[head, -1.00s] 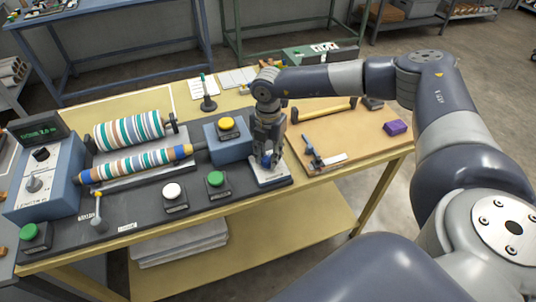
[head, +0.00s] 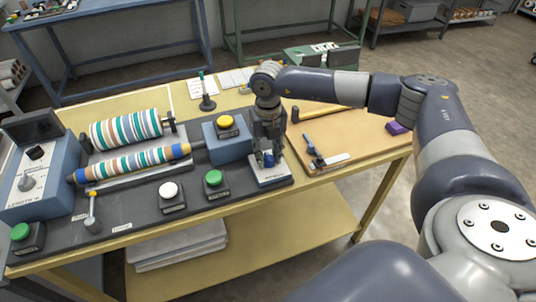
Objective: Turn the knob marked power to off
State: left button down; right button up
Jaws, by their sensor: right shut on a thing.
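The power knob is a small blue knob (head: 268,158) on a pale plate (head: 270,176) at the right end of the dark machine base. My right gripper (head: 268,160) points down over it and is shut on it. The fingers hide much of the knob, so its pointer is hard to read. The label on the plate's front is too small to read. The display (head: 36,126) on the blue control box at the left is dark. My left gripper is not in view.
Green (head: 213,178), white (head: 169,191) and yellow (head: 226,122) push buttons stand left of the gripper. A striped roll (head: 127,130) and a lever (head: 92,212) are further left. A wooden board (head: 355,130) with tools lies at right.

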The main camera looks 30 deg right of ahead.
aim_at(268, 156)
jog(key=shift+n, duration=0.3)
dwell(0.4)
jog(key=o, duration=1.1)
notch_tip(268, 156, up, 12)
